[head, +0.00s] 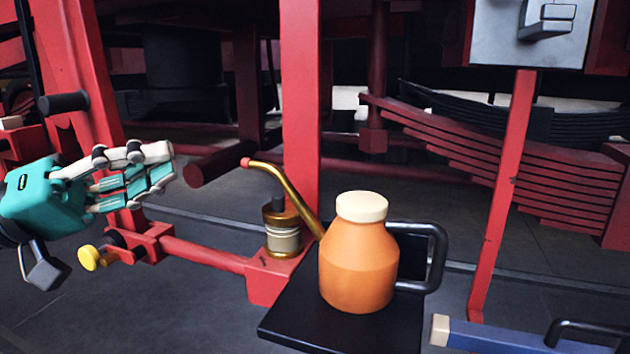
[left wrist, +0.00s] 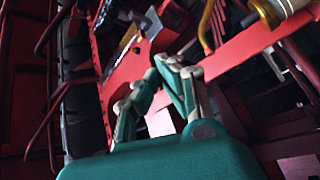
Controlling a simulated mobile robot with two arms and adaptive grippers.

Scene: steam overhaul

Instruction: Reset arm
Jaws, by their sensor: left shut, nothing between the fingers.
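My left gripper (head: 165,163) reaches in from the left in the head view, with a teal body and grey-white fingers. It is shut and empty, in the air left of the red upright post. Its fingers also show in the left wrist view (left wrist: 170,75), close together with nothing between them. My right gripper is not in view.
An orange oil can (head: 358,262) with a cream cap and brass spout stands on a black shelf (head: 300,322). A brass cup (head: 283,235) stands behind it. A yellow knob (head: 89,258) sits below my left gripper. A blue bar (head: 500,337) lies at lower right.

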